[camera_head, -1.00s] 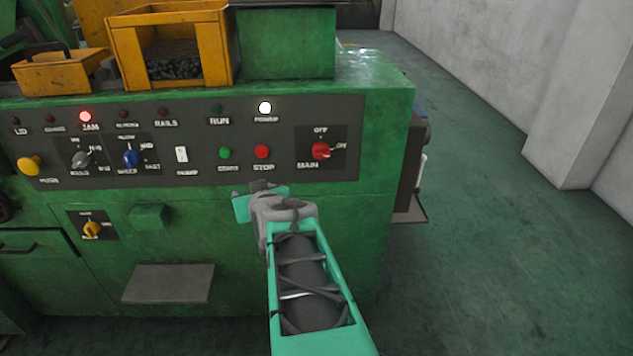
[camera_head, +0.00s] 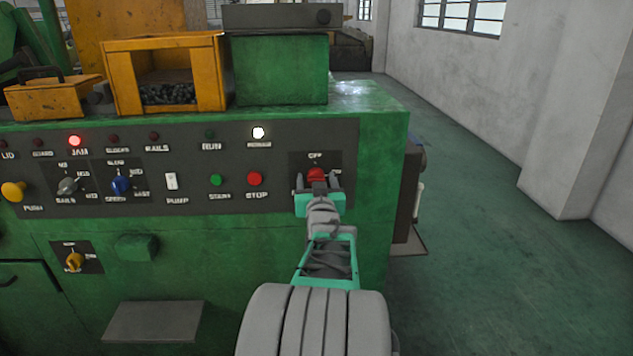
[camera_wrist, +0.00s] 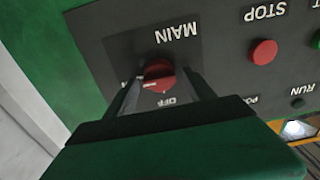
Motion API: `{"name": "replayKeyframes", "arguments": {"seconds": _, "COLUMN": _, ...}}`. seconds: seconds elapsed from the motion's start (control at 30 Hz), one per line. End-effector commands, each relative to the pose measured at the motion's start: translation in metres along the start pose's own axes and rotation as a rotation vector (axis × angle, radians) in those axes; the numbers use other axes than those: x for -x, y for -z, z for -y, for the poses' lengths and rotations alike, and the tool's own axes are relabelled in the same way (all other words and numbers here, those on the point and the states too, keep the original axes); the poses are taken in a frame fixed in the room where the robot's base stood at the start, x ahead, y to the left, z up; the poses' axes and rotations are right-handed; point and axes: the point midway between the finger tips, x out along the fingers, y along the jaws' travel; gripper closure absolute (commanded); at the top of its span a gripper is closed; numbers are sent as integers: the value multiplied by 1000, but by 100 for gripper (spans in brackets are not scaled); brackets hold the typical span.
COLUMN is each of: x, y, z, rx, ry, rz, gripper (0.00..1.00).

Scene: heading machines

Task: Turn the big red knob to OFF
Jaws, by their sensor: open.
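The big red knob (camera_head: 316,174) labelled MAIN is on the right of the dark control panel, with OFF printed above it. It also shows in the upside-down wrist view (camera_wrist: 158,74), its white mark pointing left, toward the ON side and away from the OFF label below it. My gripper (camera_head: 318,184) is in front of the knob. In the wrist view, my gripper (camera_wrist: 160,84) is open with one finger on each side of the knob. Whether the fingers touch it, I cannot tell. The ON label is partly hidden by a finger.
The red STOP button (camera_head: 255,179) and green START button (camera_head: 216,180) are just left of the knob. The JAM lamp (camera_head: 75,140) glows red and a white lamp (camera_head: 258,133) is lit. Open floor (camera_head: 470,250) lies right of the green machine.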

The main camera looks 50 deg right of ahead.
Motion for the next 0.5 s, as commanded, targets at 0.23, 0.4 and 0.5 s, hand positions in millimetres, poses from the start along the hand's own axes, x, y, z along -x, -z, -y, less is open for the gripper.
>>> {"name": "replayKeyframes", "arguments": {"seconds": 0.23, "x": 0, "y": 0, "z": 0, "rx": 0, "ry": 0, "rz": 1, "gripper": 52}}
{"name": "replayKeyframes", "arguments": {"seconds": 0.4, "x": 0, "y": 0, "z": 0, "rx": 0, "ry": 0, "rz": 1, "gripper": 66}}
{"name": "replayKeyframes", "arguments": {"seconds": 0.5, "x": 0, "y": 0, "z": 0, "rx": 0, "ry": 0, "rz": 1, "gripper": 74}}
